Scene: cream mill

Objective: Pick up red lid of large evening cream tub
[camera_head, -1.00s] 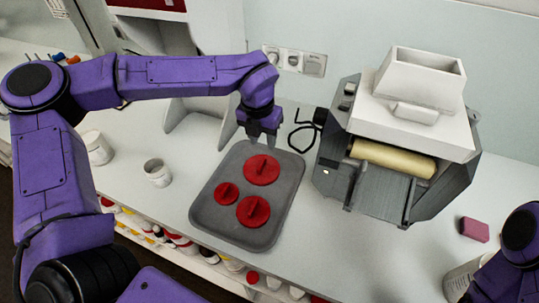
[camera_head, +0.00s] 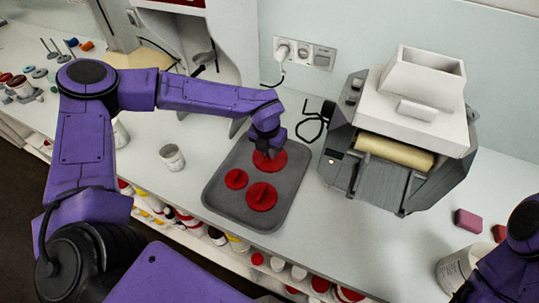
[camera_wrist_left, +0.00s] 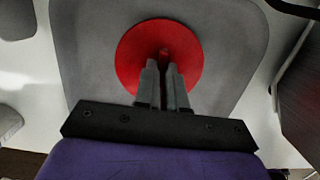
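Three red lids lie on a grey tray (camera_head: 223,203): a large rear lid (camera_head: 277,163), a large front lid (camera_head: 262,197) and a small lid (camera_head: 236,179). Which tub each belongs to cannot be read. My left gripper (camera_head: 269,152) is down at the rear lid, partly hiding it. In the left wrist view, the left gripper (camera_wrist_left: 163,68) has its fingers close together on either side of the raised handle of this lid (camera_wrist_left: 135,47), with red showing between the fingertips. The lid looks flat on the tray. My right gripper is out of view.
A white and grey mill (camera_head: 400,130) with a cream roller stands right of the tray. A pink block (camera_head: 468,220) and a large white tub (camera_head: 458,268) are at the right. Tubs fill a shelf below.

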